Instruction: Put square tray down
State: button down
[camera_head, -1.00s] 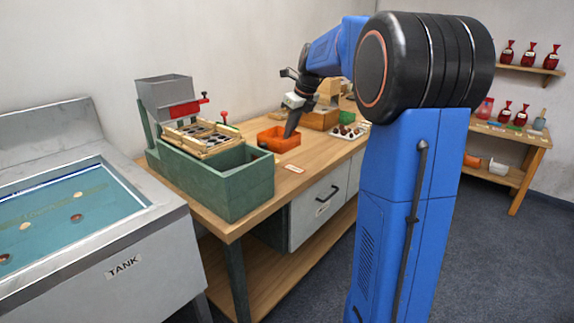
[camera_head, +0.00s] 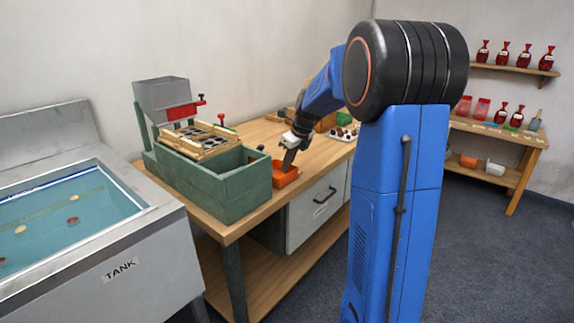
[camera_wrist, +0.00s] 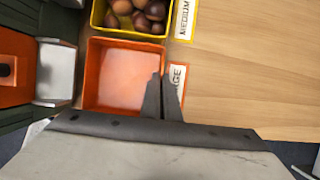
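The square tray (camera_head: 287,180) is orange and looks empty. It is at the table's front edge, right of the green bin, level and on or just above the tabletop; the exact contact is unclear. In the wrist view the tray (camera_wrist: 98,95) lies beside a white label, partly hidden, ending in "GE". My gripper (camera_head: 288,160) points down at the tray. In the wrist view my gripper's fingers (camera_wrist: 162,72) are close together at the tray's right wall and appear to pinch it.
A yellow tray (camera_wrist: 130,33) of chestnuts, labelled MEDIUM, adjoins the square tray. The green bin (camera_head: 240,190) with a wooden sorting frame (camera_head: 202,140) stands left. A white tray of dark items (camera_head: 341,135) is farther back. Bare wood (camera_wrist: 250,80) lies right of the labels.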

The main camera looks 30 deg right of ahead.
jog(key=c, duration=2)
grip_release()
jog(key=shift+f, duration=0.1)
jog(key=v, duration=1.2)
jog(key=s+a+f+n+h, duration=0.1)
jog(key=s+a+n, duration=1.35)
jog(key=s, duration=0.25)
jog(key=s+a+f+n, duration=0.2)
jog(key=s+f+n, duration=0.1)
jog(key=s+n, duration=0.2)
jog(key=s+a+f+n, duration=0.1)
jog(key=s+f+n, duration=0.2)
jog(key=s+n, duration=0.3)
jog(key=s+a+f+n, duration=0.2)
jog(key=s+f+n, duration=0.2)
jog(key=s+n, duration=0.2)
jog(key=shift+s+a+n+t+h, duration=0.25)
jog(key=shift+s+a+t+h, duration=0.05)
jog(key=shift+s, duration=0.45)
